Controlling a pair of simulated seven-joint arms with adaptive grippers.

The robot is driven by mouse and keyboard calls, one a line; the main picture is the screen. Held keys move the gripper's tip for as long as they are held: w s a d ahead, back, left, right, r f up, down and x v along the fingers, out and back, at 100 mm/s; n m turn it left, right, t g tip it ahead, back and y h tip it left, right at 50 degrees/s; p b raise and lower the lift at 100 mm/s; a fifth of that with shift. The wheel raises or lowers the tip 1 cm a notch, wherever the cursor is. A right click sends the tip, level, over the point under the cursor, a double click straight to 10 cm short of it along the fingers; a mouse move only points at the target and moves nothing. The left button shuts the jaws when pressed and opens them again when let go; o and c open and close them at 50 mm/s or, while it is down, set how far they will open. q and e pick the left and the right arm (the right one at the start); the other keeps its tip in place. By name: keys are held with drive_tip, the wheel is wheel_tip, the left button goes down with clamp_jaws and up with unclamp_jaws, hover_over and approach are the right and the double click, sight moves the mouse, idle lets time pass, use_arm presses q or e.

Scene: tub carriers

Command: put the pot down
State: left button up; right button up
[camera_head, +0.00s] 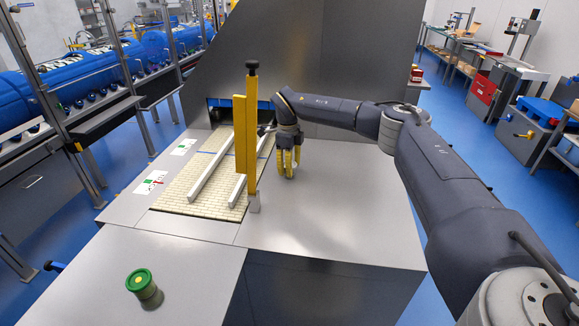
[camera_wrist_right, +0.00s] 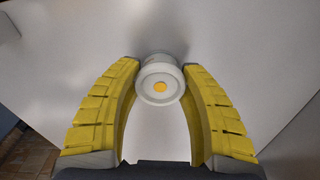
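My right gripper (camera_head: 288,174) points down over the bare grey metal top right of the conveyor. In the right wrist view its yellow ribbed fingers (camera_wrist_right: 161,72) curve in on both sides of a small white round pot (camera_wrist_right: 146,92) with a yellow centre on its top. The fingertips appear to touch the pot's sides, so the gripper is shut on it. In the head view the fingers hide the pot. I cannot tell whether its base touches the metal top. My left gripper is not in view.
A conveyor belt (camera_head: 178,200) with white rails and a yellow post (camera_head: 245,148) lies left of my right gripper. The metal top (camera_head: 335,225) in front and right is clear.

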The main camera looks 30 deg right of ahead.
drive_tip(key=o, duration=0.4)
wheel_tip(320, 180, up, 12)
drive_tip(key=shift+w+a+r, duration=0.15)
drive_tip(key=shift+r, duration=0.05)
idle(0.5)
